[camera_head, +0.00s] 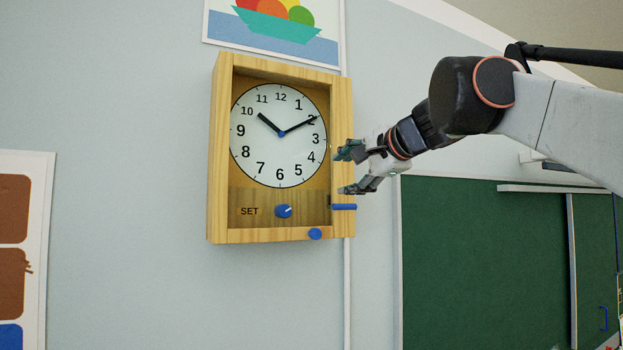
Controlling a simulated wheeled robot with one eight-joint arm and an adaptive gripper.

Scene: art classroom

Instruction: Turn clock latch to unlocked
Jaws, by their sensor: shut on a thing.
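A wooden wall clock (218,150) hangs upright, with a white dial (270,150) and black hands. A blue bar-shaped piece (343,207) lies level across the lower right frame, and a round blue knob (315,234) sits on the bottom frame. I cannot tell for sure which is the latch. A blue dial knob (284,211) is beside the word SET. My gripper (347,171) comes from the right, its fingers spread one above the other at the clock's right frame, just above the blue bar. It appears shut on the clock's frame; the exact contact is hard to see.
A fruit-bowl picture (290,40) hangs just above the clock. A green board (480,260) is at the lower right, and a poster (45,210) at the left edge.

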